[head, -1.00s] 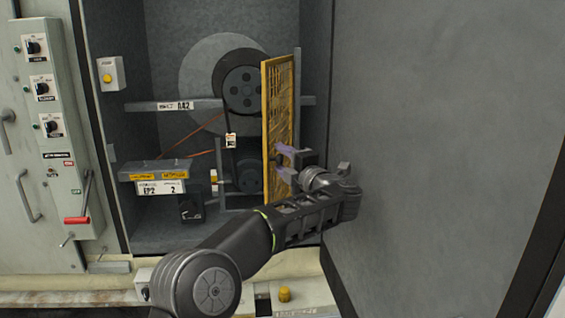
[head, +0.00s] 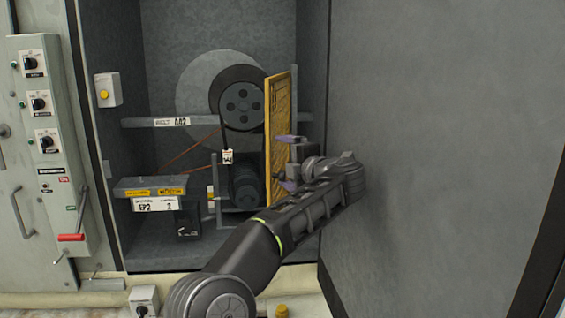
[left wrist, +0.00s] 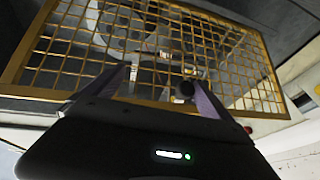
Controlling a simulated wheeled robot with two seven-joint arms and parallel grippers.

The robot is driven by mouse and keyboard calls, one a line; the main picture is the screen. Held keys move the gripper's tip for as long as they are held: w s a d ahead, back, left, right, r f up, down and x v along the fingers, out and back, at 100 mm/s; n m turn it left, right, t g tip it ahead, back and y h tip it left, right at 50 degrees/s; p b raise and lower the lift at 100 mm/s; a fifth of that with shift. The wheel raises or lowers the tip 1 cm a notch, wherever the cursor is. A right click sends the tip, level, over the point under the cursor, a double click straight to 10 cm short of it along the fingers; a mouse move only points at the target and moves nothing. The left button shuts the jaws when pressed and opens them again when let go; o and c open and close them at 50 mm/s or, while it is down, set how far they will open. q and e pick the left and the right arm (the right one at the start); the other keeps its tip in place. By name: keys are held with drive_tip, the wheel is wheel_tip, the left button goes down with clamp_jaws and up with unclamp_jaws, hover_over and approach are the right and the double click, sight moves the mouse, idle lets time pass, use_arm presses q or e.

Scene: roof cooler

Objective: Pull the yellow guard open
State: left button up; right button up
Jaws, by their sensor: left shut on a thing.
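The yellow guard (head: 280,120) is a framed mesh panel standing swung out, nearly edge-on, in front of the belt and pulleys. My left gripper (head: 285,164) is at its right side, low on the panel, with its purple fingers one above the other. The gripper is shut on the guard; the exact contact is hard to make out. My right gripper is not in view.
Black pulleys (head: 243,105) with a belt sit behind the guard in the grey cabinet. A large grey door (head: 430,130) stands close on the right of my arm. A control panel (head: 45,120) with knobs and a red handle (head: 71,238) is at the left.

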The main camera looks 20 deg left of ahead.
use_arm(q)
drive_tip(key=shift+s+d+r+b, duration=0.3)
drive_tip(key=shift+d+r+b, duration=0.05)
drive_tip(key=shift+r+b, duration=0.15)
drive_tip(key=shift+c, duration=0.7)
drive_tip(key=shift+b+v, duration=0.5)
drive_tip(key=shift+v, duration=0.7)
drive_tip(key=shift+c, duration=1.1)
drive_tip(key=shift+b+v, duration=0.3)
drive_tip(key=shift+v, duration=0.85)
drive_tip(key=s+d, duration=0.1)
drive_tip(key=s+d+f+b, duration=0.1)
drive_tip(key=d, duration=0.1)
